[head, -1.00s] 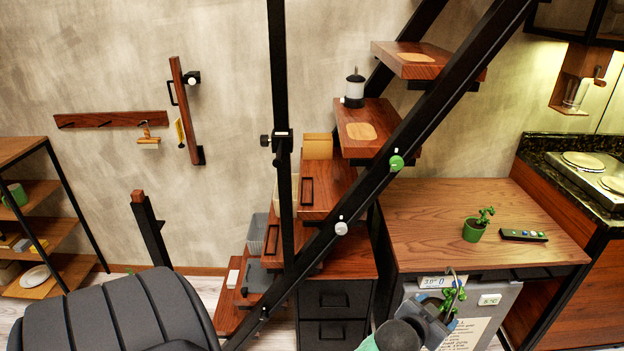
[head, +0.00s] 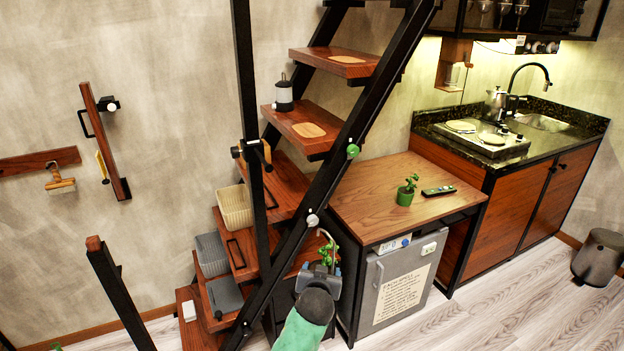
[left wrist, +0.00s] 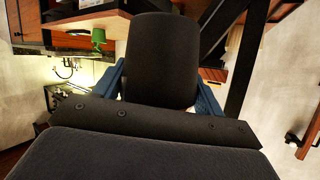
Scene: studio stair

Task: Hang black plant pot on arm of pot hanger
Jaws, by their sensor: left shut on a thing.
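My left gripper (head: 318,280) is shut on the black plant pot, low in the middle of the head view, in front of the stair and left of the small fridge. Green leaves and a thin looped hanger wire (head: 326,238) show above the gripper; the gripper hides most of the pot there. In the left wrist view the dark pot (left wrist: 162,60) sits between the blue fingers. A black bracket (head: 252,150) with short side pieces is clamped on the upright post; I cannot tell if it is the pot hanger. My right gripper is not in view.
The sloping stair rail (head: 345,145) with round knobs stands behind the gripper. Wooden treads hold a lantern (head: 284,97) and bins.

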